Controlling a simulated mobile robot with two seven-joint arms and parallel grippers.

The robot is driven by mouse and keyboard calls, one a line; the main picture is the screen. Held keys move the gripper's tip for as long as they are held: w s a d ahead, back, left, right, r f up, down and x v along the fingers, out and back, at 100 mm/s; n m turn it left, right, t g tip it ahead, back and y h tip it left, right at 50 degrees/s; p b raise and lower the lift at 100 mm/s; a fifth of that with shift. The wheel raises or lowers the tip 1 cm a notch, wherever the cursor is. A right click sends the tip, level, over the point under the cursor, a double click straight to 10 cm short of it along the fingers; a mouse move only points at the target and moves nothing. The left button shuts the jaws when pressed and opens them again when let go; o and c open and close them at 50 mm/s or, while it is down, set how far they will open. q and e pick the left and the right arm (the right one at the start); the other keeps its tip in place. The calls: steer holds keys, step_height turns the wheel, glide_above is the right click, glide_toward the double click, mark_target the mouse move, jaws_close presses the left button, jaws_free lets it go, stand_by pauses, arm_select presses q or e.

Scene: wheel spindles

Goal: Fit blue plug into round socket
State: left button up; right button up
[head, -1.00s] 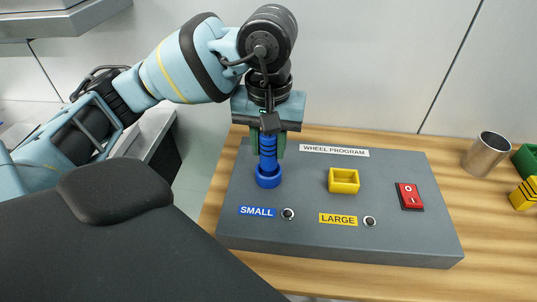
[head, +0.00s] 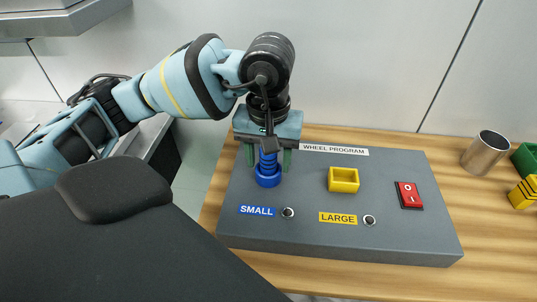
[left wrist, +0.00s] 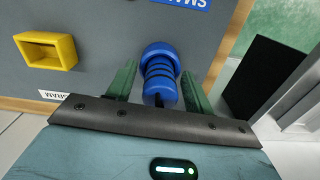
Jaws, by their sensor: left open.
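The blue plug (head: 268,163) stands upright in the blue round socket (head: 268,181) at the left of the grey panel. Its ribbed shaft also shows in the left wrist view (left wrist: 160,82), with the round socket's rim (left wrist: 158,50) around its far end. My left gripper (head: 268,161) is open and points down over the plug. One finger is on each side of the plug, with gaps visible in the left wrist view (left wrist: 160,88). The plug's top is partly hidden by the gripper and a cable. My right gripper is not in view.
The grey panel (head: 300,215) carries a yellow square socket (head: 343,180), a red switch (head: 409,195), and SMALL and LARGE labels. A metal cup (head: 485,153), a yellow-black striped piece (head: 523,193) and a green block (head: 527,160) stand at the right on the wooden table.

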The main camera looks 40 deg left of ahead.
arm_select(q)
steer(key=shift+r, duration=0.5)
step_height(320, 180, up, 11)
steer(key=shift+p, duration=0.8)
steer(key=shift+r, duration=0.2)
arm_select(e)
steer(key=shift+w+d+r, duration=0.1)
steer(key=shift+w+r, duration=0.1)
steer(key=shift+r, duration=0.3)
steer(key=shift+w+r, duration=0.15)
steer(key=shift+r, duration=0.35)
